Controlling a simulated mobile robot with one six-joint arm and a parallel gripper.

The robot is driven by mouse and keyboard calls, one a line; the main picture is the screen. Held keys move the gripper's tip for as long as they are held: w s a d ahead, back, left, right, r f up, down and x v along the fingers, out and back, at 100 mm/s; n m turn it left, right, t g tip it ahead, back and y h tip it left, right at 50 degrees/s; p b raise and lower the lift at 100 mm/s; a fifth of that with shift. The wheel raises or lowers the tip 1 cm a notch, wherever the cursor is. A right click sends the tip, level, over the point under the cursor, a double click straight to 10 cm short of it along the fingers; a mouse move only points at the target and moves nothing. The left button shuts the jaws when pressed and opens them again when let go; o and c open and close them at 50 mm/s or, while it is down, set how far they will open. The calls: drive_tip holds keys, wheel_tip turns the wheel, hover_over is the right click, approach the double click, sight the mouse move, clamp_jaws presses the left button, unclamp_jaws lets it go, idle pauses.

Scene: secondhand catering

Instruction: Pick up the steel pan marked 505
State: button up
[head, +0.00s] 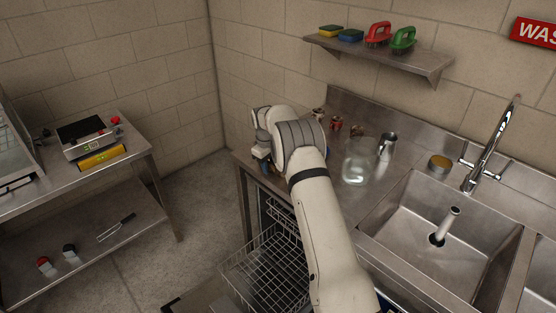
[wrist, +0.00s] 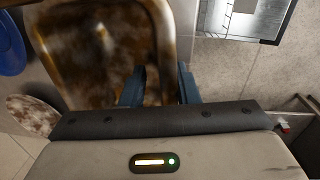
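In the wrist view a brown-blotched, shiny metal pan (wrist: 95,45) with rounded corners fills the upper left. I see no number on it, so I cannot tell whether it is the one marked 505. My gripper (wrist: 163,82) has its two blue-grey fingers apart at the pan's right wall. The left finger shows over the pan's inside and the right finger at its outer side. Whether either finger touches the wall is unclear. In the head view my arm reaches to the left end of the steel counter (head: 345,195) and hides most of the gripper and the pan.
A blue round thing (wrist: 10,45) and a brown-speckled disc (wrist: 32,115) lie left of the pan. A glass jar (head: 356,163) and steel jug (head: 387,146) stand right of my arm, before the sink (head: 400,215). A wire rack (head: 265,275) juts out below the counter.

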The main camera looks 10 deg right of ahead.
clamp_jaws()
drive_tip(key=shift+r, duration=0.15)
idle(0.4)
